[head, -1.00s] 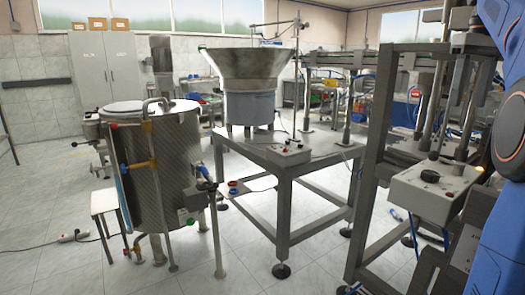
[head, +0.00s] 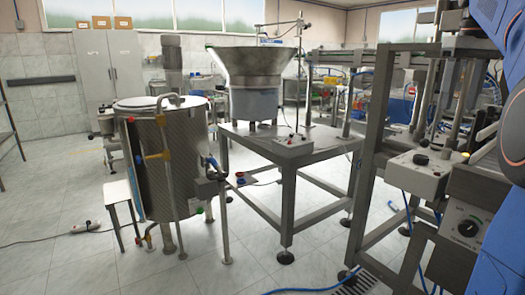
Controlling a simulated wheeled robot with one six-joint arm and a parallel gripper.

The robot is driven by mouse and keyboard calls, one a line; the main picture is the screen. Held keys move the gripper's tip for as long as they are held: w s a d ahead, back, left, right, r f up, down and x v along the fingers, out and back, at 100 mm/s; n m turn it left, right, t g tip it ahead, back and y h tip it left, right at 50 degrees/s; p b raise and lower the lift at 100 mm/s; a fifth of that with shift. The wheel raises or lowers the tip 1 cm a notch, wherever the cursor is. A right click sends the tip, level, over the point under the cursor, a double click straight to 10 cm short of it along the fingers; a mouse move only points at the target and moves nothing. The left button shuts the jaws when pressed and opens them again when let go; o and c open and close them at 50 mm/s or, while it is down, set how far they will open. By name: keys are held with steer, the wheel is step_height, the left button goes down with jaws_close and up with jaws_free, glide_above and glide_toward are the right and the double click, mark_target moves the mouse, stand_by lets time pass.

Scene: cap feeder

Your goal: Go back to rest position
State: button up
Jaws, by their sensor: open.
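The cap feeder's metal bowl (head: 254,66) stands on a grey steel table (head: 285,155) in the middle of the head view. Its inside is hidden from this low angle. Blue parts of my arm show along the right edge. My gripper is outside the view, so its jaws and anything between them are hidden.
A steel tank (head: 176,160) with pipes and valves stands at left beside a small white stool (head: 121,192). A machine frame with a control box (head: 420,172) stands close at right. A blue hose (head: 300,291) lies on the floor at front. Tiled floor at lower left is mostly clear.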

steer(key=s+a+f, duration=0.4)
steer(key=a+f, duration=0.2)
steer(key=a, duration=0.3)
steer(key=s+a+f+t, duration=0.1)
steer(key=s+a+f, duration=0.4)
steer(key=f, duration=0.6)
steer(key=s+a+f+t, duration=0.2)
steer(key=s+a+f, duration=0.4)
steer(key=f, duration=0.4)
steer(key=s+a+f+t, duration=0.1)
steer(key=s+a+f, duration=0.4)
steer(key=f, duration=0.6)
steer(key=s, duration=0.2)
steer(key=shift+s+a+f+n, duration=0.3)
steer(key=shift+s+f, duration=0.05)
steer(key=shift+s, duration=0.05)
